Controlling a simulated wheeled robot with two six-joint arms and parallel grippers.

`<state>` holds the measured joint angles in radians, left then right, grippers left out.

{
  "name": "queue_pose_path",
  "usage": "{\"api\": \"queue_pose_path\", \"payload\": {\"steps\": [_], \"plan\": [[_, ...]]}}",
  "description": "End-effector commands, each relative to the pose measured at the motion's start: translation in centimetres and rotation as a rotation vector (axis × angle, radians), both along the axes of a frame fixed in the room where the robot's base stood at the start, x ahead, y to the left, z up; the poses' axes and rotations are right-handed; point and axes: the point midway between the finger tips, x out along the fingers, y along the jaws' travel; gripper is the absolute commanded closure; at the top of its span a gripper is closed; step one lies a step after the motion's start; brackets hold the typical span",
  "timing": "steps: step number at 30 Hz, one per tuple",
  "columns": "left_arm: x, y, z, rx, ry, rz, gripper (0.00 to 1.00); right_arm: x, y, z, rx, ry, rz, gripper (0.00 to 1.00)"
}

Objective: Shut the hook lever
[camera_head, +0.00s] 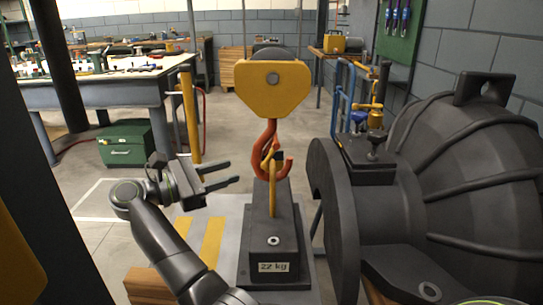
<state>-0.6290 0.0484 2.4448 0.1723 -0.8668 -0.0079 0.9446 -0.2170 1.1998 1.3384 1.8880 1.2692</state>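An orange hook (267,140) hangs below a yellow hoist block (272,90) in the middle. A small dark piece (279,155) at the hook's mouth may be its lever; it is too small to tell whether it is shut. A yellow loop (273,192) rises from the dark 22 kg weight (272,240) into the hook; whether it touches the hook is unclear.
A big dark rounded casing (465,165) with a flange takes up the right side, close to the weight. A workbench (110,80) and a green box (126,143) stand at the back left. A yellow post (190,115) stands behind my gripper. Open floor lies behind the hook.

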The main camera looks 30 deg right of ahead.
Motion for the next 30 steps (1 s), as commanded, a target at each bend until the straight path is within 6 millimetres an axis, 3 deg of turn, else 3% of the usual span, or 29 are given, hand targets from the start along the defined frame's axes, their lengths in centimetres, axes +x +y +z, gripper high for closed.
{"api": "queue_pose_path", "payload": {"steps": [9,16,22,30], "plan": [[-0.2,-0.1,-0.2,-0.004,0.013,-0.001,0.53,-0.1,-7.3,0.0,-0.004,-0.001,-0.003,0.67],[0.0,0.0,0.0,0.001,-0.005,0.001,0.53,-0.2,-11.5,0.1,-0.005,0.000,-0.002,0.67],[0.2,0.1,0.2,0.006,-0.018,0.003,0.53,-0.2,-13.3,0.0,-0.002,0.001,-0.001,0.67],[0.5,0.1,0.5,0.007,-0.034,0.003,0.53,-0.2,-13.7,0.0,-0.002,0.001,0.000,0.67]]}}
